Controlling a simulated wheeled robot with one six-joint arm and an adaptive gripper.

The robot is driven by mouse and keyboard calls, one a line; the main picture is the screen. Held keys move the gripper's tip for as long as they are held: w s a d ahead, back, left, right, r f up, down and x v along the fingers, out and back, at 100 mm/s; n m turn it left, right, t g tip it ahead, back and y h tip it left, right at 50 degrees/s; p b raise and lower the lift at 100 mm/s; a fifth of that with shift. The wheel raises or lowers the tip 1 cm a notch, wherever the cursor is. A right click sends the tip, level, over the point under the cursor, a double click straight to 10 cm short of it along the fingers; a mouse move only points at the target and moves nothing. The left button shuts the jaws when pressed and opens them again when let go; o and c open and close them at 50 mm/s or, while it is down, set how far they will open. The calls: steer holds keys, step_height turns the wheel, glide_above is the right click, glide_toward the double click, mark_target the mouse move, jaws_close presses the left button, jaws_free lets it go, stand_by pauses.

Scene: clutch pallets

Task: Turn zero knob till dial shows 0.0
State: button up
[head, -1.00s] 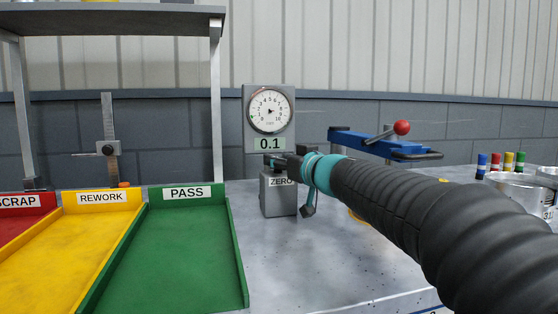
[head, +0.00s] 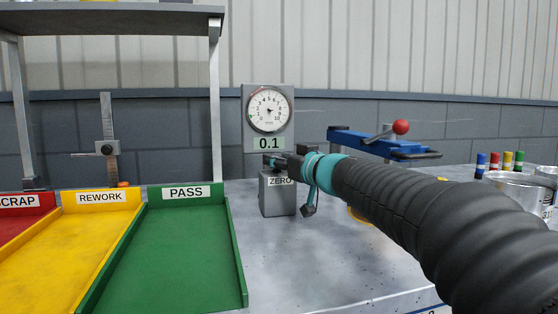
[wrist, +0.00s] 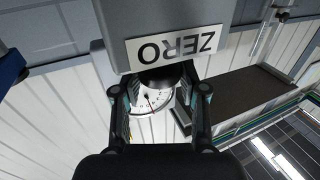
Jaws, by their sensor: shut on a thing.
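The gauge has a round white dial (head: 268,110) on a grey upright plate, and its green readout (head: 268,143) shows 0.1. Below it stands a grey block with a ZERO label (head: 281,181), which also shows upside down in the wrist view (wrist: 174,47). My gripper (head: 278,162) is at the top of this block, in front of the plate. In the wrist view my gripper (wrist: 160,86) has its fingers on both sides of the dark zero knob (wrist: 158,77) and is shut on it. The knob is hidden in the head view by the gripper.
Green PASS (head: 243,262), yellow REWORK (head: 107,220) and red SCRAP (head: 20,215) trays lie to the left. A blue clamp with a red ball handle (head: 401,127) stands behind my arm. Markers and metal rings (head: 517,185) are at the right.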

steer(key=shift+f, duration=0.15)
stand_by(0.3)
steer(key=o, duration=1.1)
steer(key=v, duration=1.2)
